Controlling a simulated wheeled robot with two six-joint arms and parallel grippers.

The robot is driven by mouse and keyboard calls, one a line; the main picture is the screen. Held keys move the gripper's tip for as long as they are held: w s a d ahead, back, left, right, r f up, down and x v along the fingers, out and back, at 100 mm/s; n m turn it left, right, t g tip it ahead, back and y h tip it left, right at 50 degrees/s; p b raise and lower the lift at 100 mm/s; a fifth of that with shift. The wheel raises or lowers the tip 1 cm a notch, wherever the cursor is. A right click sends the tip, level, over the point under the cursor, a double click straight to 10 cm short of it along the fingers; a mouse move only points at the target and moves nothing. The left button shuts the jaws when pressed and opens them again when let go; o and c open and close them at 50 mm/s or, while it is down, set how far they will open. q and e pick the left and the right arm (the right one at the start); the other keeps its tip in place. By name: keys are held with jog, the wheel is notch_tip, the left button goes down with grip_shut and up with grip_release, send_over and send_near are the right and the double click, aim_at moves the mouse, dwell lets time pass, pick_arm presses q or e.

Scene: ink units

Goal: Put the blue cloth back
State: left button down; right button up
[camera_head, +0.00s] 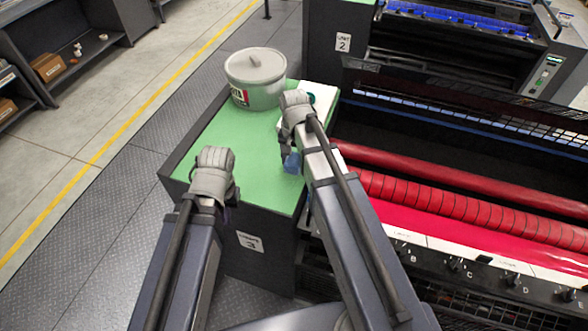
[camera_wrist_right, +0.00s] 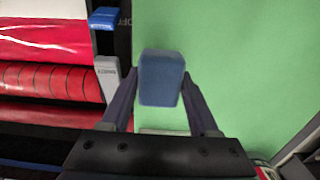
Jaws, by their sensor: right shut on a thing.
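The blue cloth (camera_head: 292,163) looks like a small, block-shaped blue pad. It also shows between the fingers in the right wrist view (camera_wrist_right: 160,80). My right gripper (camera_head: 288,150) is shut on it, over the green top (camera_head: 232,150) of the cabinet labelled 3. The wrist view shows green surface around the cloth; I cannot tell whether the cloth touches it. My left gripper (camera_head: 215,188) is near the front left part of the green top, and its fingers are mostly hidden behind its wrist.
A lidded grey tub (camera_head: 256,85) stands at the back of the green top. A white item (camera_head: 320,92) is beside it, partly behind my right arm. The press with red rollers (camera_head: 440,200) borders the top on the right. Floor (camera_head: 90,240) lies left of the cabinet.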

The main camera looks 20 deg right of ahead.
aim_at(294, 167)
jog(key=shift+f+b, duration=1.25)
jog(key=shift+f, duration=0.35)
jog(key=shift+f, duration=0.1)
jog(key=shift+f, duration=0.15)
jog(key=o, duration=1.2)
